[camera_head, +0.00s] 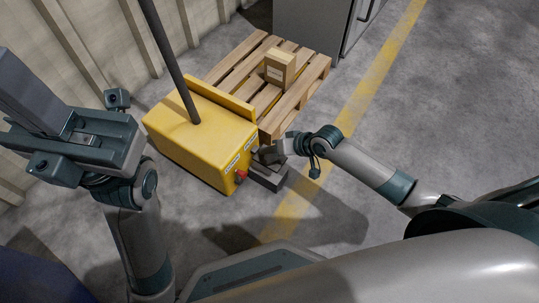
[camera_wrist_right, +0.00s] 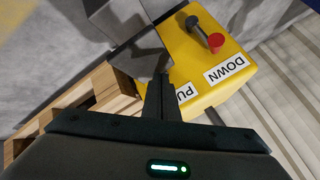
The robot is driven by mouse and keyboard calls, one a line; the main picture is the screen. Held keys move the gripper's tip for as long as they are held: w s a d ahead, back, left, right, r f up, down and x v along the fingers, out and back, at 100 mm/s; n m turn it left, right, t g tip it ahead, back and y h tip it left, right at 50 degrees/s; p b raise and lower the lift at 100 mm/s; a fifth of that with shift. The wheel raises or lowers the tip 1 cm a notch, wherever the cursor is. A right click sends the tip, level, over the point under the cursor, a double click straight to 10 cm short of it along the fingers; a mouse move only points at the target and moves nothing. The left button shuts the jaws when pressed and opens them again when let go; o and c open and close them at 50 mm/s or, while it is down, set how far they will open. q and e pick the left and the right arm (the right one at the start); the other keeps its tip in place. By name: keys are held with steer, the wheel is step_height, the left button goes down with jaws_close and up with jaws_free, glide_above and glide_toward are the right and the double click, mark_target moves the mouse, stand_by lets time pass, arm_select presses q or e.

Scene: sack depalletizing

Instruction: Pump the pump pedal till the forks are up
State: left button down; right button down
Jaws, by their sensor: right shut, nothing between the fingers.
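The yellow pallet jack body (camera_head: 200,140) stands at the pallet's near end, with a dark handle pole (camera_head: 172,62) rising from it. A dark grey pedal-like block (camera_head: 268,176) is low at its right side; a grey block also shows in the right wrist view (camera_wrist_right: 138,58). My right gripper (camera_head: 262,156) is shut and empty, close at that block; contact is unclear. In the right wrist view the shut fingers (camera_wrist_right: 162,82) partly cover a label starting "PU". A red-tipped lever (camera_wrist_right: 215,41) is beside "DOWN". My left gripper (camera_head: 85,138) is raised at left, its jaws unclear. The forks are hidden.
A wooden pallet (camera_head: 235,65) carries a small cardboard box (camera_head: 280,68). A grey cabinet (camera_head: 310,25) stands behind and a corrugated wall (camera_head: 90,50) at left. A yellow floor line (camera_head: 375,75) runs right of the pallet; floor beyond it is clear.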

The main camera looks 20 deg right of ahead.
steer(key=shift+f, duration=0.45)
stand_by(0.5)
steer(key=shift+s+f, duration=0.1)
steer(key=shift+f, duration=0.5)
stand_by(0.5)
steer(key=shift+f, duration=0.35)
stand_by(0.4)
stand_by(0.4)
steer(key=shift+r+p, duration=1.35)
steer(key=shift+p, duration=0.1)
